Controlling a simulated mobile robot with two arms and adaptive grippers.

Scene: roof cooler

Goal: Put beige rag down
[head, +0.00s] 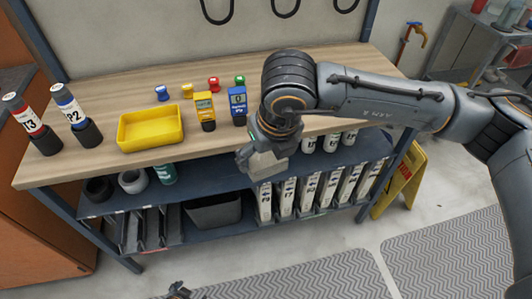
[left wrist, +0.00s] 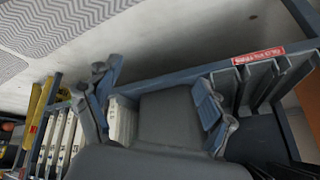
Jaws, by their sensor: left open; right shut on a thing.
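The beige rag (head: 267,166) hangs in my right gripper (head: 262,148), which is shut on it. The rag is in front of the workbench (head: 110,98), just below its front edge and before the lower shelf. Whether it touches the shelf or the binders I cannot tell. My left gripper (head: 180,292) shows only a little at the bottom edge of the head view. In the left wrist view (left wrist: 158,105) its fingers are spread apart with nothing between them.
White binders (head: 305,192) and a grey bin (head: 213,211) fill the lower shelves. A yellow floor sign (head: 402,180) stands at right. The front bench top has bare room.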

